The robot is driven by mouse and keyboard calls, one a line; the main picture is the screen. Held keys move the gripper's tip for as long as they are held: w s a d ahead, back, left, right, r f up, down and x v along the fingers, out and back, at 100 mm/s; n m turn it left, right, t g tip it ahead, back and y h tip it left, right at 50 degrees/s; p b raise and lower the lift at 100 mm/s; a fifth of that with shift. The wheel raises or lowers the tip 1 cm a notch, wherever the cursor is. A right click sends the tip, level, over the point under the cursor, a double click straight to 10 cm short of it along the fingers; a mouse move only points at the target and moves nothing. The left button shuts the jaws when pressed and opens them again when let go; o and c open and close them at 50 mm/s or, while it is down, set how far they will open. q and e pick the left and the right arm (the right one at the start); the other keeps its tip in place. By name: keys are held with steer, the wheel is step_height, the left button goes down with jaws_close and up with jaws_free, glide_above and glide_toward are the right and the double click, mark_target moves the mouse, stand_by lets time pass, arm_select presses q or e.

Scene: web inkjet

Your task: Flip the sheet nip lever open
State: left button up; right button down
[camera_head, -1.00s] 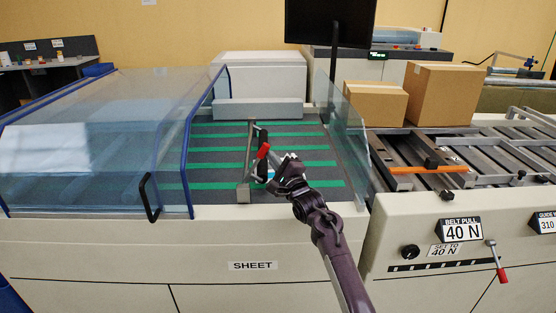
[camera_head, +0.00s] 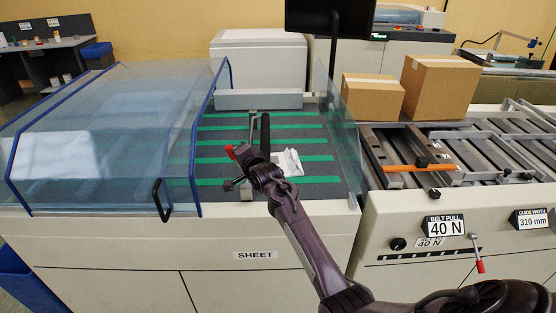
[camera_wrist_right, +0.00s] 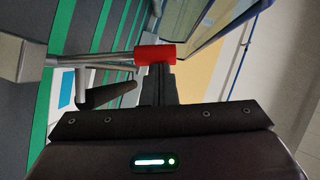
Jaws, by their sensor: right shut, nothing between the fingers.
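The sheet nip lever's red grip (camera_head: 229,152) now sits left of the upright metal bar (camera_head: 252,125) over the green-striped bed. In the right wrist view the red grip (camera_wrist_right: 155,54) is on the end of a metal rod coming from a grey block (camera_wrist_right: 20,58). My right gripper (camera_head: 242,155) is shut and empty, its fingertips (camera_wrist_right: 158,82) right against or very near the red grip; I cannot tell whether they touch. The lever's pivot is partly hidden by my gripper. My left gripper is not in view.
A clear blue-edged cover (camera_head: 115,130) stands to the left and a clear side panel (camera_head: 343,140) to the right of the bed. A white sheet (camera_head: 288,162) lies beside my wrist. A dark cylindrical handle (camera_wrist_right: 108,93) is near my fingers. Cardboard boxes (camera_head: 438,88) stand at right.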

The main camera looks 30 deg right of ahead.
steer(key=shift+w+a+f+n+g+h, duration=0.15)
steer(key=shift+w+a+n, duration=0.1)
steer(key=shift+a, duration=0.25)
steer(key=shift+w+a+f+n+g+h, duration=0.15)
steer(key=shift+w+a, duration=0.15)
steer(key=shift+a, duration=0.15)
steer(key=shift+w+a+f+n, duration=0.15)
steer(key=shift+w+a+n, duration=0.1)
steer(key=shift+a, duration=0.25)
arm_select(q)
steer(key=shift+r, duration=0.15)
arm_select(e)
steer(key=shift+r, duration=0.1)
